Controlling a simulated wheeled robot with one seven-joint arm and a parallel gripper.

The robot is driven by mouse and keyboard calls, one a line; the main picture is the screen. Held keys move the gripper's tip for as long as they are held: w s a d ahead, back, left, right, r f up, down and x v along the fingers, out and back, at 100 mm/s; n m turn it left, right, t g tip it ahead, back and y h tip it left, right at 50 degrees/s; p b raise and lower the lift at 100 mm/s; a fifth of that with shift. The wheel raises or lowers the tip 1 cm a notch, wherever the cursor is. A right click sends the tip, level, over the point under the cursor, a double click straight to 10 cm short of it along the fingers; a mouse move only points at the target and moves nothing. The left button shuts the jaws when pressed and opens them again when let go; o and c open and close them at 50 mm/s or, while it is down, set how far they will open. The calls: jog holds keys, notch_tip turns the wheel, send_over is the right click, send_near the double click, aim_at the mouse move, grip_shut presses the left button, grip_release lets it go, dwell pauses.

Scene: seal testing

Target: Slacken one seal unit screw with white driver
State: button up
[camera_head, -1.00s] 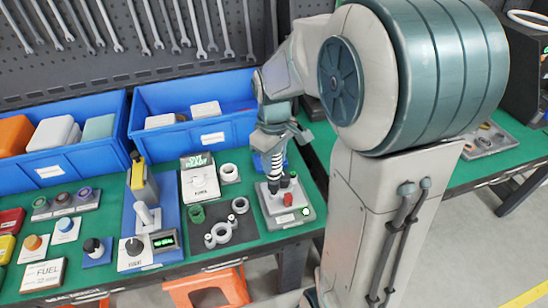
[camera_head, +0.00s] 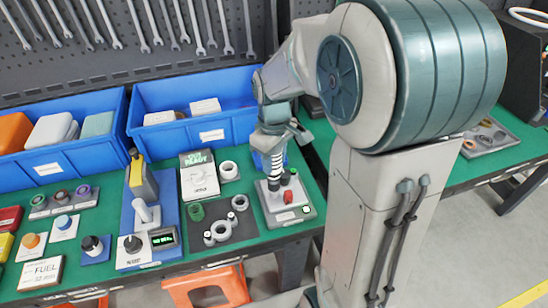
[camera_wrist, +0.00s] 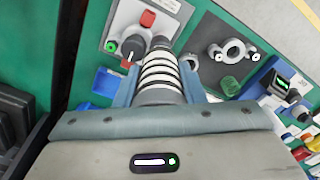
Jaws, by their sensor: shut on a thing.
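My gripper (camera_head: 274,152) points down over a grey unit (camera_head: 306,211) at the right end of the bench. In the wrist view, its two blue-grey fingers are shut on the driver (camera_wrist: 160,75), which has a white grip with dark bands. The driver's dark end lies over the grey unit, which also shows in the wrist view (camera_wrist: 182,17). That unit carries a red part (camera_wrist: 148,18), a green button (camera_wrist: 110,46) and a dark knob (camera_wrist: 130,56). The driver's tip and any screw under it are hidden, so I cannot tell whether they touch.
A dark mat (camera_head: 236,230) with several grey rings and a green ring lies to the left. Blue bins (camera_head: 212,129) stand behind, below hanging wrenches. A blue stand (camera_head: 137,195) with a yellow-and-grey tool is further left. An orange stool (camera_head: 207,288) is under the bench.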

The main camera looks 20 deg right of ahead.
jog(key=shift+f+b, duration=0.3)
jog(key=shift+f, duration=0.05)
jog(key=shift+r, duration=0.2)
dwell(1.0)
jog(key=shift+r+p, duration=2.9)
jog(key=shift+r, duration=0.6)
